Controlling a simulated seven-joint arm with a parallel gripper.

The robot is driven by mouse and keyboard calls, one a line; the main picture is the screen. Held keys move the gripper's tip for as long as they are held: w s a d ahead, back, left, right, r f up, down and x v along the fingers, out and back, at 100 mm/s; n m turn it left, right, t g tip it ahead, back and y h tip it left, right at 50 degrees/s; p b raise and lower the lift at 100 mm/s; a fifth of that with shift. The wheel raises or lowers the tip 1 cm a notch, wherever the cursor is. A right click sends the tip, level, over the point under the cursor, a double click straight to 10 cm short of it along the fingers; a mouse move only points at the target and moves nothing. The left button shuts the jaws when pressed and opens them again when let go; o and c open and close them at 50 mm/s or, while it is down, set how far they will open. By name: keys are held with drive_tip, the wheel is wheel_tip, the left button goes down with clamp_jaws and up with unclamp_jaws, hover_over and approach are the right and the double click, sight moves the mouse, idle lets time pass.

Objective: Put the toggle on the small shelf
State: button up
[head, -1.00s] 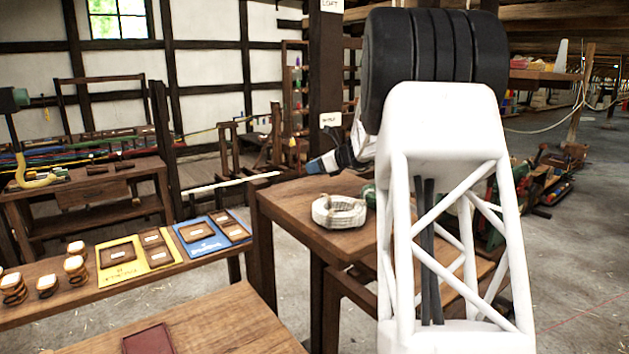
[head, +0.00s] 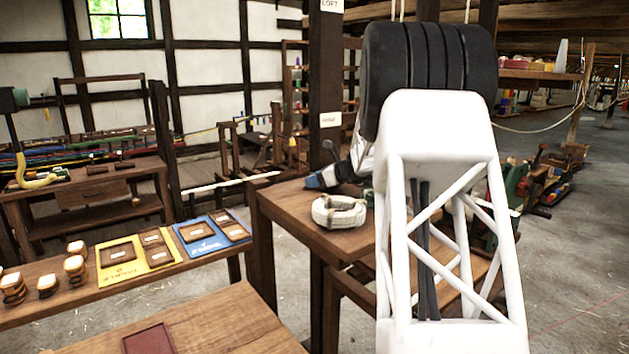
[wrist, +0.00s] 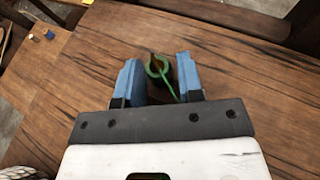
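In the wrist view, a green cord loop with a brown piece in it, which looks like the toggle (wrist: 155,66), lies on the wooden table. My gripper (wrist: 159,78) has its blue fingers apart, one on each side of the loop, with clear gaps to it. In the head view, my gripper (head: 316,181) is low over the table by the post, and my arm hides much of the area; only a bit of green shows beside it. I cannot tell which surface is the small shelf.
A pale rope coil (head: 339,212) lies on the same table (head: 290,205), near my gripper. A dark post (head: 325,75) with labels rises behind. A lower bench at left holds a yellow board (head: 125,272), a blue board (head: 190,250) and several small spools.

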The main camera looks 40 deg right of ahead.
drive_tip(key=shift+o, duration=1.1)
drive_tip(key=shift+r, duration=0.2)
drive_tip(key=v, duration=1.2)
drive_tip(key=shift+f, duration=0.1)
